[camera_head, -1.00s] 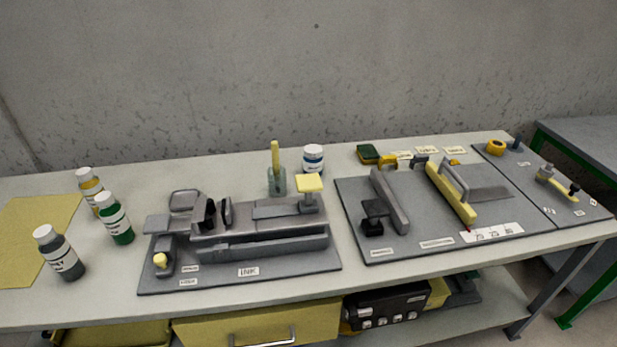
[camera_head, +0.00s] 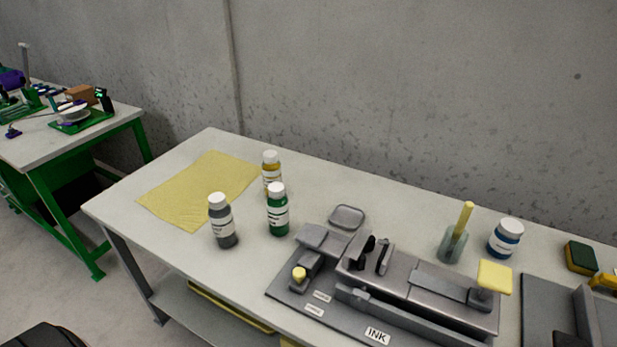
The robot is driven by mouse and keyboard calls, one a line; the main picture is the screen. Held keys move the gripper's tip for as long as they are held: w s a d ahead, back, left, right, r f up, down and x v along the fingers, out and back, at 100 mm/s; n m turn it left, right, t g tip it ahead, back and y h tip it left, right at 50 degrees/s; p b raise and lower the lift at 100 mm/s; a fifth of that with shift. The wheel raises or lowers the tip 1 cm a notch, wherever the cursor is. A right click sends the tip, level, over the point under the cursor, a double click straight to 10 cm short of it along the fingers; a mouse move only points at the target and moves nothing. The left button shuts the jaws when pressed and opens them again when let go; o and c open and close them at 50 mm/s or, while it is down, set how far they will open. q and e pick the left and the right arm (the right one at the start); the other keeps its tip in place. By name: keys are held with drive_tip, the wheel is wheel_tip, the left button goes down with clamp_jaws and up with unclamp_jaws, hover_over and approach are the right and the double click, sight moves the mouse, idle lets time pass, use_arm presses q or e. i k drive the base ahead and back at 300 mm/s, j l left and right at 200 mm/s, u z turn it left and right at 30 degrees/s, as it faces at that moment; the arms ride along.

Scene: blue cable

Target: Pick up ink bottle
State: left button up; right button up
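Several white-capped bottles stand upright on the table. A dark grey bottle (camera_head: 223,222) with a pale label is nearest the front edge. A green bottle (camera_head: 278,211) stands to its right, and a yellow bottle (camera_head: 271,174) stands behind the green one. A blue jar (camera_head: 505,239) with a white lid stands farther right, behind the grey device. The labels are too small to read, so I cannot tell which is the ink bottle. Neither gripper shows in the head view.
A yellow sheet (camera_head: 200,189) lies flat left of the bottles. A grey device on a base marked INK (camera_head: 377,335) sits to their right. A glass cup (camera_head: 452,246) holds a yellow-handled tool. A green-legged table (camera_head: 63,141) stands at far left.

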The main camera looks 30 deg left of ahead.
sight(222, 220)
drive_tip(key=l+u, duration=0.3)
drive_tip(key=u, duration=0.15)
drive_tip(key=k+l+u, duration=0.1)
drive_tip(key=l+u, duration=0.15)
drive_tip(key=u, duration=0.2)
